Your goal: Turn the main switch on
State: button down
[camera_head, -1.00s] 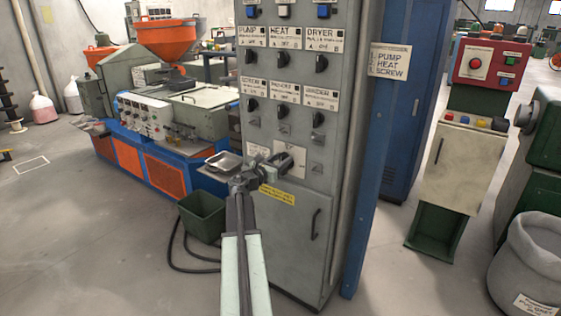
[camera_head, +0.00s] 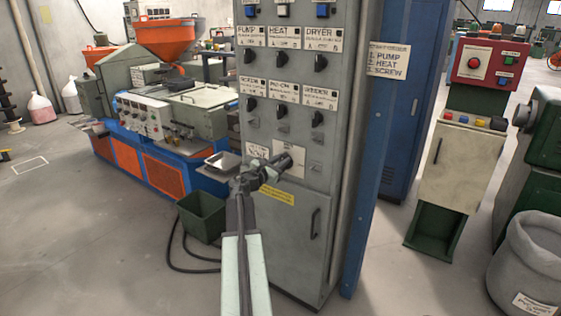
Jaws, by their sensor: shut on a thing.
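The tall grey control cabinet (camera_head: 310,205) stands in the middle of the view. On its lower front is a pale plate (camera_head: 291,172) where the main switch sits. The switch's dark handle (camera_head: 284,161) sticks out there, partly hidden by my gripper. My gripper (camera_head: 272,169) reaches up from below and is shut on the handle. The fingertips are small and dark here, so the exact contact is hard to see. Which position the switch is in cannot be told.
Rows of black rotary knobs (camera_head: 281,112) with labels are above the switch. A yellow label (camera_head: 278,194) and cabinet handle (camera_head: 315,223) are below. A green bin (camera_head: 202,221) stands left. A blue cabinet (camera_head: 407,110) is behind right.

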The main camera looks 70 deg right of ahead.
aim_at(291, 164)
jog(key=m, duration=0.4)
jog(key=s+f+m+b, duration=0.1)
jog(key=m, duration=0.2)
jog(key=f+m+b, duration=0.1)
jog(key=m, duration=0.3)
jog(key=shift+s+a+m, duration=0.2)
jog(key=shift+s+m, duration=0.1)
jog(key=shift+s, duration=0.1)
jog(key=shift+f+m+b, duration=0.15)
jog(key=shift+m, duration=0.7)
jog(key=shift+f+m+b, duration=0.15)
jog(key=shift+m, duration=0.7)
jog(key=c, duration=1.3)
grip_release()
